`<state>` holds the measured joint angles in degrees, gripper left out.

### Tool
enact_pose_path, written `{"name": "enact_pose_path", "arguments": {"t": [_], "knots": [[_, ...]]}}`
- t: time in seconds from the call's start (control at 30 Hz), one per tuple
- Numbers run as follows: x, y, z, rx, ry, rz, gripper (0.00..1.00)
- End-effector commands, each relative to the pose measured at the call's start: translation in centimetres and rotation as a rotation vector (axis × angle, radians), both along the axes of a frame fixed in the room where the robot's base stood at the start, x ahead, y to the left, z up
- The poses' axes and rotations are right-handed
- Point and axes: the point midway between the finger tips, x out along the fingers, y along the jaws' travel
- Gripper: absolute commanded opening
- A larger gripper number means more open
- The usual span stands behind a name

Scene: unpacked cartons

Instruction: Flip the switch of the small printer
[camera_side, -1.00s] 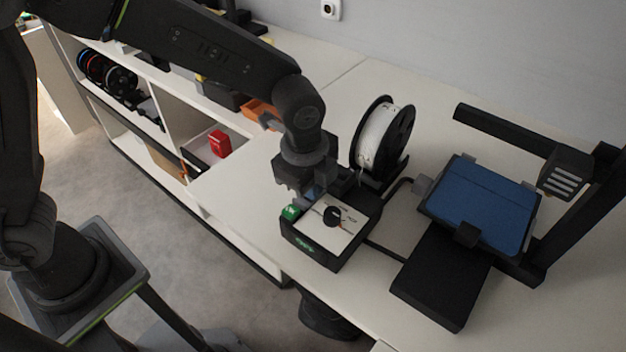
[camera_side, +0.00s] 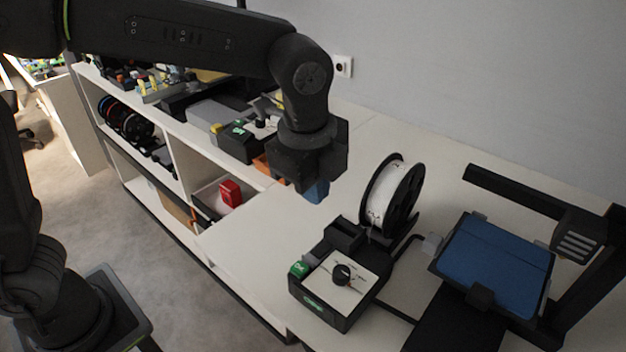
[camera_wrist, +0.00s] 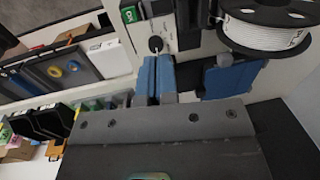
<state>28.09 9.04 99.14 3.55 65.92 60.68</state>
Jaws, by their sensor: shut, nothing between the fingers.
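The small printer (camera_side: 500,255), with a blue bed and black frame, stands at the right of the side view. A cable runs from it towards a black control box (camera_side: 322,313) with a pale top and a black knob (camera_side: 342,274). A green switch (camera_side: 299,269) sits at the box's left corner; it also shows in the wrist view (camera_wrist: 130,14), near the knob (camera_wrist: 155,43). Which way the switch is set is too small to tell. My gripper (camera_side: 316,191), with blue fingers, is shut and empty, above and apart from the box. Its fingers show in the wrist view (camera_wrist: 156,72).
A white filament spool (camera_side: 388,197) stands behind the box. A second control box (camera_side: 238,146) with a knob and green part sits farther back left. A red item (camera_side: 230,192) lies in a shelf compartment. The tabletop left of the box is clear.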

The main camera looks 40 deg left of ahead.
Motion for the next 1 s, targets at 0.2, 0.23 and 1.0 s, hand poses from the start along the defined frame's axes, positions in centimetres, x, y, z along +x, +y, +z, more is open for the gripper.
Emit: {"name": "enact_pose_path", "arguments": {"t": [0.2, 0.23, 1.0], "knots": [[-0.1, 0.0, 0.9, 0.0, 0.0, -0.001, 0.0], [-0.1, 0.0, 0.9, 0.0, 0.0, -0.001, 0.0], [1.4, 0.0, 0.3, 0.0, -0.002, 0.0, 0.0]]}}
